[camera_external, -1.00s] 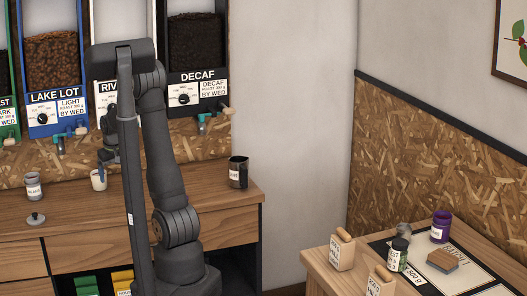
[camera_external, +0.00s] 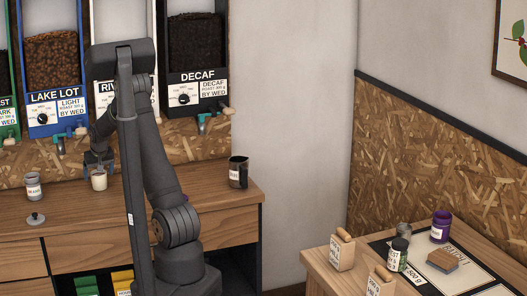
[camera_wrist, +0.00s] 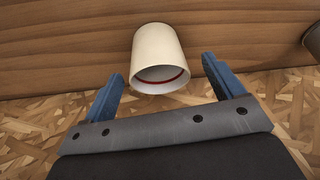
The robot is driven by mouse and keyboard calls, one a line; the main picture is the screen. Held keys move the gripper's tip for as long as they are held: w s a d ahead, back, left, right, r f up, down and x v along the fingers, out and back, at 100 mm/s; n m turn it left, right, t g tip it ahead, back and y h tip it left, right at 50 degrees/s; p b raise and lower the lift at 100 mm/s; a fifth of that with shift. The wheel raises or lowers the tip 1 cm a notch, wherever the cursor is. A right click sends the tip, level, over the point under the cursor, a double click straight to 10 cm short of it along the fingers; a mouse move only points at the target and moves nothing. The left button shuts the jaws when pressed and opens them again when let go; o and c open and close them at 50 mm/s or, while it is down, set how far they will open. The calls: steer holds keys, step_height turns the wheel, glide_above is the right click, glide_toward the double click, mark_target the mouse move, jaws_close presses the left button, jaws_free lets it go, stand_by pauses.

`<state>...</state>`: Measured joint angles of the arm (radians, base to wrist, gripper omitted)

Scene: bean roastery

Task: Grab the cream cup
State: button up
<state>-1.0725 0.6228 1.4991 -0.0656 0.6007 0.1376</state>
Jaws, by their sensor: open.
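The cream cup (camera_external: 99,181) stands on the wooden counter (camera_external: 215,200) in the external view, just in front of my gripper (camera_external: 99,162). In the wrist view the cream cup (camera_wrist: 158,58) shows its pale side and a red ring inside its mouth. My gripper (camera_wrist: 163,78) is open there, with one blue finger on each side of the cup. The cup sits mostly beyond the fingertips, and its mouth end reaches between them. I see gaps on both sides, and no finger touches it.
A grey labelled jar (camera_external: 33,186) and a small knobbed lid (camera_external: 36,219) are left of the cup. A dark mug (camera_external: 238,172) stands to its right. Bean dispensers (camera_external: 197,60) line the wall behind. A side table (camera_external: 318,268) at right holds several small items.

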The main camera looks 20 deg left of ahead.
mark_target(99, 179)
steer(key=x, duration=0.4)
steer(key=shift+w+d, duration=0.1)
steer(key=shift+d, duration=0.05)
steer(key=shift+c, duration=0.4)
steer(key=c, duration=1)
steer(key=shift+r, duration=0.1)
